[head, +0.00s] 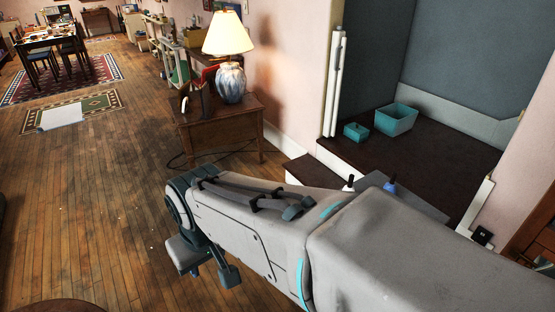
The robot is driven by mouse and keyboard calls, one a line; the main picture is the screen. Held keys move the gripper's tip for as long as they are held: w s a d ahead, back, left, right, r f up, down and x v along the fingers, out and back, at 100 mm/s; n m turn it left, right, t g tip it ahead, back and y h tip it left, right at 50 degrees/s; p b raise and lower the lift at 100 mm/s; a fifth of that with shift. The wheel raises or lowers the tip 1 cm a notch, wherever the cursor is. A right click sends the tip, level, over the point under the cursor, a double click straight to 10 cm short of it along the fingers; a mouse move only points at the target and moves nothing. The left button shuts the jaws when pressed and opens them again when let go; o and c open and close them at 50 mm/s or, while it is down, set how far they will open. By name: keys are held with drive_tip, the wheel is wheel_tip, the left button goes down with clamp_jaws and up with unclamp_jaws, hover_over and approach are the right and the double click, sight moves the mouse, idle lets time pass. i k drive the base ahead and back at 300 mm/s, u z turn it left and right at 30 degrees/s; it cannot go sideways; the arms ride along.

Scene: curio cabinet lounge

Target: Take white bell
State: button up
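A small white thing with a dark top (350,183), which looks like the white bell, shows just above the upper edge of my arm, right of centre. Its lower part is hidden by my arm, so I cannot tell what it stands on. A small blue thing (389,187) shows to its right, also partly hidden. My gripper (207,266) hangs at the left end of my arm, over the wooden floor and well left of the white thing. Its two fingers look apart, with floor between them, and nothing shows in it.
A wooden side table (222,130) with a lit lamp (229,60) stands behind my arm. A teal open box (396,119) and a smaller teal box (356,132) sit on the dark alcove platform (445,150). The floor at left is clear up to the rugs.

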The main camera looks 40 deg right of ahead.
sight(349, 187)
drive_tip(key=i, duration=2.05)
drive_tip(key=z, duration=3.25)
drive_tip(key=i, duration=0.5)
drive_tip(key=z, duration=0.05)
